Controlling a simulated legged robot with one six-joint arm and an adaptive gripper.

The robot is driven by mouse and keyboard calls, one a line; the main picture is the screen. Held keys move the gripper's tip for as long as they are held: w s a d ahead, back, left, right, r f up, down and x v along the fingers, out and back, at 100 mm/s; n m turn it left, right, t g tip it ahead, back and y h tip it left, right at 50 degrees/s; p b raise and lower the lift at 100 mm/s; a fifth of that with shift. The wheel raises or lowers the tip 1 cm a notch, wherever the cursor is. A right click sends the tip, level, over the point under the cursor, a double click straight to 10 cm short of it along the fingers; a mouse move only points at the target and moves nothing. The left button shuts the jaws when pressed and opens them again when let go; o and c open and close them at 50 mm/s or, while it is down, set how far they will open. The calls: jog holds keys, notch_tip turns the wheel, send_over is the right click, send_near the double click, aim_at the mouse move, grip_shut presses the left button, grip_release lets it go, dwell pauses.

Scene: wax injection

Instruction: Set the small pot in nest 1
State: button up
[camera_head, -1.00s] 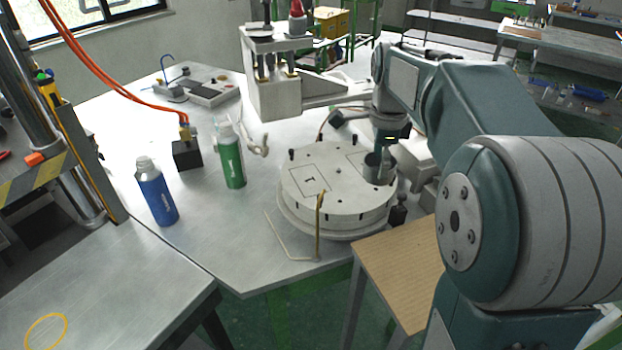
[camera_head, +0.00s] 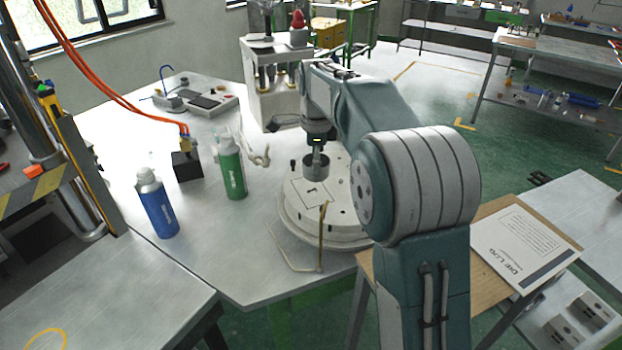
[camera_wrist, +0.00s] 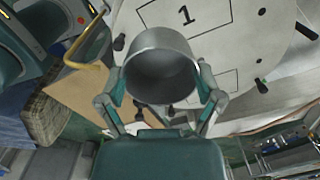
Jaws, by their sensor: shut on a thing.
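The small pot (camera_wrist: 162,66) is a grey metal cup with an open top. My gripper (camera_wrist: 165,88) is shut on it, one finger on each side in the wrist view. In the head view the pot (camera_head: 316,166) hangs under my gripper (camera_head: 318,152), over or just behind the outlined square on the round white turntable (camera_head: 341,222). In the wrist view nest 1 is the outlined square marked "1" (camera_wrist: 186,14) on the turntable, just beyond the pot's rim. The pot looks upright. Whether its base touches the turntable is hidden.
A bent yellow rod (camera_head: 322,235) stands at the turntable's front edge. A green bottle (camera_head: 231,170), a blue bottle (camera_head: 157,205) and a black block (camera_head: 186,165) stand to the left. A press (camera_head: 275,85) stands behind. The table's front left is clear.

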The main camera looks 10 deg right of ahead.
send_over(311, 190)
jog(key=f, duration=0.4)
jog(key=shift+s+f, duration=0.2)
jog(key=shift+f, duration=0.15)
jog(key=shift+w+f, duration=0.15)
jog(key=shift+f, duration=1.5)
jog(key=o, duration=0.9)
jog(key=shift+f, duration=0.1)
jog(key=shift+r, duration=6.2)
